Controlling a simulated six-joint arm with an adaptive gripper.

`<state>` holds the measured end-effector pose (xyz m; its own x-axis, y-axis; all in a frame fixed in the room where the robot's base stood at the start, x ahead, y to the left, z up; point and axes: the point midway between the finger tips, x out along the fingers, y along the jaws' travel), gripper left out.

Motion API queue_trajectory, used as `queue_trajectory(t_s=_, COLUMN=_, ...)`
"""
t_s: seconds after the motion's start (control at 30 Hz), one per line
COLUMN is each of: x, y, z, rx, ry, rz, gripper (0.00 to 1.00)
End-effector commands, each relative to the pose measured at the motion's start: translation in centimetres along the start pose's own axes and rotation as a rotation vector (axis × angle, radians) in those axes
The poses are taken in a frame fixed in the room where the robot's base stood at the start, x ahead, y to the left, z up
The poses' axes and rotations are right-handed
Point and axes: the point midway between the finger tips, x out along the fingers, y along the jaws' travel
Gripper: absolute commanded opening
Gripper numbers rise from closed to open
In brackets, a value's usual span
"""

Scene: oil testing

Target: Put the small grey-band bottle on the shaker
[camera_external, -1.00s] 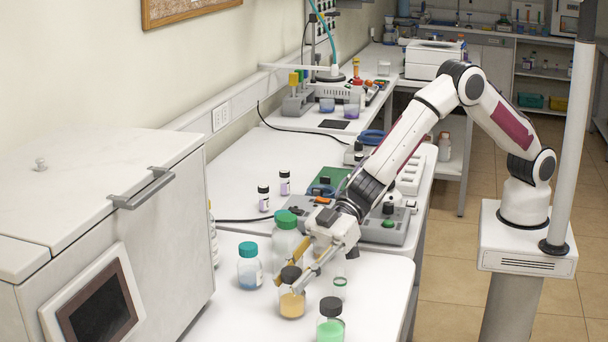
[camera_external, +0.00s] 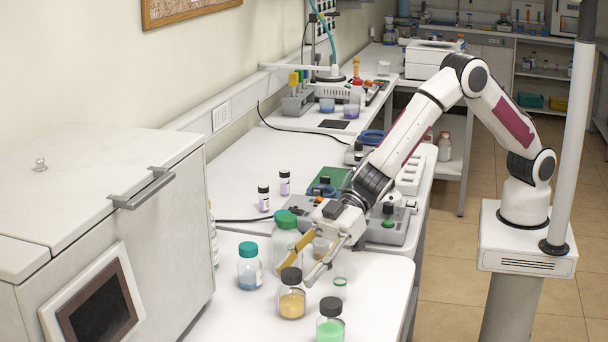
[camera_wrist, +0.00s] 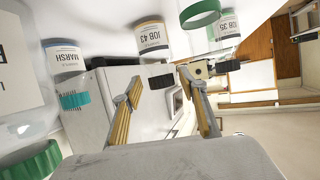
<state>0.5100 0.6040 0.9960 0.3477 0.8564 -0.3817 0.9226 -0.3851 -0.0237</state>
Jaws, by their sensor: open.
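My gripper (camera_external: 283,272) is open and empty, just above and behind a bottle with yellow contents and a dark cap (camera_external: 291,303). In the wrist view this yellow bottle (camera_wrist: 152,38), marked JOB 43, appears upside down with its cap between my fingertips (camera_wrist: 159,78). A teal-capped bottle (camera_external: 249,272) with blue contents stands to its left; its label reads MARSH (camera_wrist: 66,62). I cannot make out for certain which bottle has the grey band. A low grey instrument with a black knob (camera_external: 397,232) sits behind my gripper; I cannot tell if it is the shaker.
A dark-capped bottle with green contents (camera_external: 330,328) stands at front right, near a small green-ringed glass (camera_external: 340,288). A large green-capped bottle (camera_external: 285,240) stands beside my gripper. Two small dark-capped vials (camera_external: 263,199) stand farther back. A grey cabinet (camera_external: 165,245) bounds the left.

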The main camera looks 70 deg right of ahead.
Motion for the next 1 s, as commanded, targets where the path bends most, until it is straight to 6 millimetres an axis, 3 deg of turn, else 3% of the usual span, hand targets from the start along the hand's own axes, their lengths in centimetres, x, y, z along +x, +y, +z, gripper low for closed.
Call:
queue_trajectory(t_s=0.6, x=-7.3, y=0.0, z=-0.1, rx=0.0, ry=0.002, rz=0.0, gripper=0.42)
queue_trajectory(t_s=1.0, x=-9.7, y=0.0, z=0.0, rx=0.0, ry=0.001, rz=0.0, gripper=0.42)
